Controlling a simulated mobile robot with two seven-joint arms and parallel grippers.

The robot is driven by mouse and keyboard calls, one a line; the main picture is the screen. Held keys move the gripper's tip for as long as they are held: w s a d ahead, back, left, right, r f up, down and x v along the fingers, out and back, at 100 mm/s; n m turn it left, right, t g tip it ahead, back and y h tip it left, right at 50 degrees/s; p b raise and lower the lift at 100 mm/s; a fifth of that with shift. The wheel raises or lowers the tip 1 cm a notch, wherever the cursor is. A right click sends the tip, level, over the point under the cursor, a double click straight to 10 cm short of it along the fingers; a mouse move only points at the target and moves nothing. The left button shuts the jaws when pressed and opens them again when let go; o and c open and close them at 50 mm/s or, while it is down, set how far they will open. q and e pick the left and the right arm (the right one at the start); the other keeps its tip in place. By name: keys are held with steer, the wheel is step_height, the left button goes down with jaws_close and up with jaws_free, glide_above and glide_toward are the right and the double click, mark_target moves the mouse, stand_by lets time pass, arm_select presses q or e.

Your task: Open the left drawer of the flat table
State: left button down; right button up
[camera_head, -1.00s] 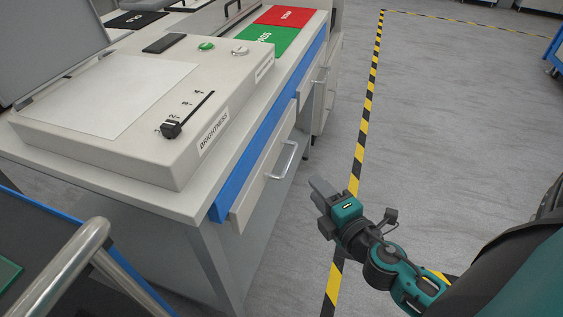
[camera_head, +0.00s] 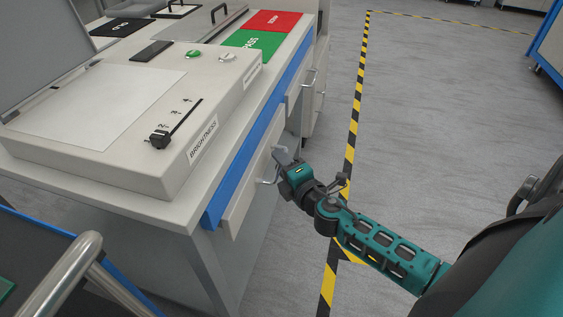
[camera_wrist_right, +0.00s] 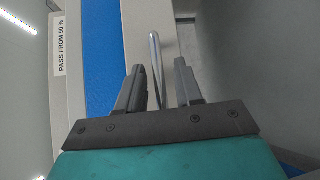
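The flat table (camera_head: 190,215) is grey-white with a blue strip along its front edge. Its left drawer (camera_head: 243,193) is the nearer one, with a pale front that looks shut. Its metal bar handle (camera_head: 269,172) is partly hidden by my right gripper (camera_head: 281,156). In the right wrist view, the handle (camera_wrist_right: 155,45) runs between the two fingers of my right gripper (camera_wrist_right: 160,78). The fingers are apart, with a gap visible on the right side of the bar; contact on the left side is unclear. My left gripper is out of view.
A second drawer (camera_head: 298,92) with its own handle is farther along the table. A light box with a brightness slider (camera_head: 160,139) stands on top. A metal rail (camera_head: 70,270) is at the lower left. The floor to the right is clear.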

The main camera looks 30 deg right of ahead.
steer(key=shift+w, duration=0.25)
steer(key=shift+c, duration=0.4)
jaws_close()
